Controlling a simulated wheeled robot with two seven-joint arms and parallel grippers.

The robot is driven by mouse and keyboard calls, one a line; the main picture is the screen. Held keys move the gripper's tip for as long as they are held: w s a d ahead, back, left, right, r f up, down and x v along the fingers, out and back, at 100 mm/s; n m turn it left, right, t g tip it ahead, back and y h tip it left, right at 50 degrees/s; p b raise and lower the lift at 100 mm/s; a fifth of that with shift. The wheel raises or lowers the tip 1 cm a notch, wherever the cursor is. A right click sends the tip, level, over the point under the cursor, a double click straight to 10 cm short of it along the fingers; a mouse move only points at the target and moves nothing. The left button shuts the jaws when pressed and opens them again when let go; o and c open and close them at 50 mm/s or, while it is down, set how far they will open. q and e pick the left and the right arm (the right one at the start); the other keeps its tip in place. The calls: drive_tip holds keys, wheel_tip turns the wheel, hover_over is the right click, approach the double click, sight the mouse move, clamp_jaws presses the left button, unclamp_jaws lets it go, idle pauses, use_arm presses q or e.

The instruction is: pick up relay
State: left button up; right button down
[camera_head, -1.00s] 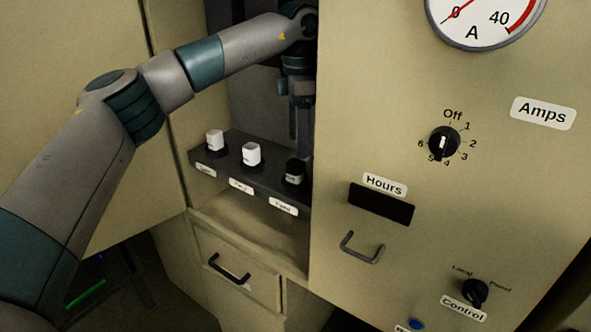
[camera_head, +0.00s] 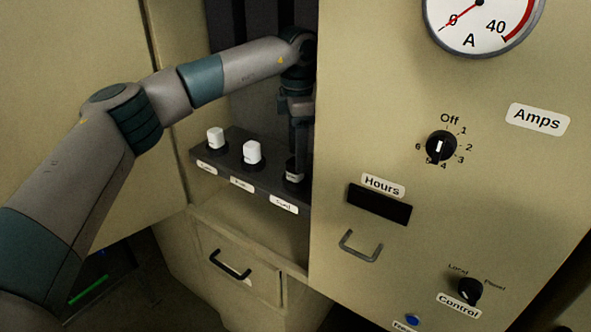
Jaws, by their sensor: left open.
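Three relay sockets sit in a dark rail inside the cabinet. A white relay (camera_head: 215,138) stands in the left socket and another white relay (camera_head: 252,152) in the middle one. A dark relay or socket (camera_head: 293,172) is at the right end, above a label; my gripper partly covers it. My left gripper (camera_head: 297,160) points down over this right position, its fingers open around or just above it; I cannot tell if they touch it. My right gripper is not in view.
The cabinet door or panel (camera_head: 375,120) with dial, knobs and handle stands close to the right of my left gripper. A drawer (camera_head: 240,268) with a black handle is below the dark rail (camera_head: 265,187). The bare ledge (camera_head: 250,232) lies between them.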

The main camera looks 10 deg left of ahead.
use_arm(q)
wheel_tip(320, 180, down, 3)
drive_tip(key=shift+a+f+p, duration=0.1)
drive_tip(key=shift+a+p, duration=0.05)
drive_tip(key=shift+p, duration=0.7)
drive_tip(key=shift+w+f, duration=0.1)
drive_tip(key=shift+f, duration=0.2)
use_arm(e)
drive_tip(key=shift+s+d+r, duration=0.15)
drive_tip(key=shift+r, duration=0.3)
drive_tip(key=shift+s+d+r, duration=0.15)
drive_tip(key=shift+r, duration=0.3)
use_arm(q)
drive_tip(key=shift+c, duration=0.3)
drive_tip(key=c, duration=1.1)
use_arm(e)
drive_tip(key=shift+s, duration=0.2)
